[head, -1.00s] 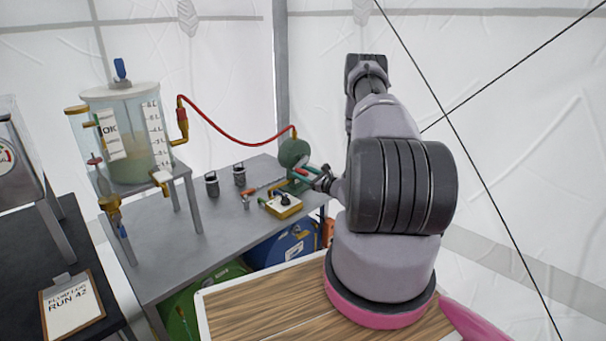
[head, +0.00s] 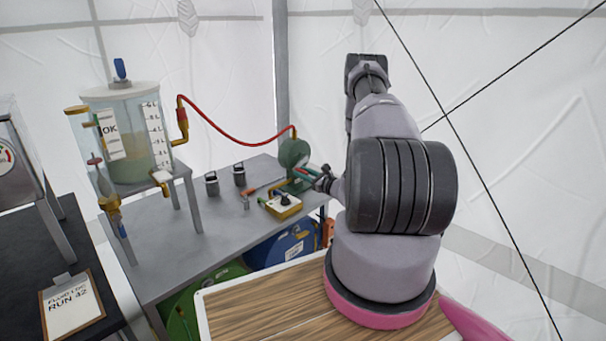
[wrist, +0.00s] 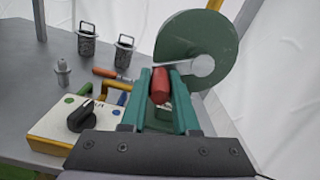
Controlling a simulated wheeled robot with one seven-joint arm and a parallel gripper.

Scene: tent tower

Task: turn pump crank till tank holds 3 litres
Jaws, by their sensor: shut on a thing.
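The green round pump (head: 294,153) stands at the back right of the grey bench and also shows in the wrist view (wrist: 188,38). Its crank has a red handle (wrist: 160,86) and a pale metal arm (wrist: 193,67). My gripper (head: 310,172) is shut on the red handle, with a teal finger on either side of it in the wrist view (wrist: 161,95). The clear tank (head: 133,165) stands on a raised grey stand at the left, with greenish liquid in its lower part and a white litre scale (head: 157,135). The exact level is too small to read.
A red hose (head: 235,138) links tank and pump. Blue (head: 283,247) and green drums are below. A clipboard (head: 70,305) lies at left.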

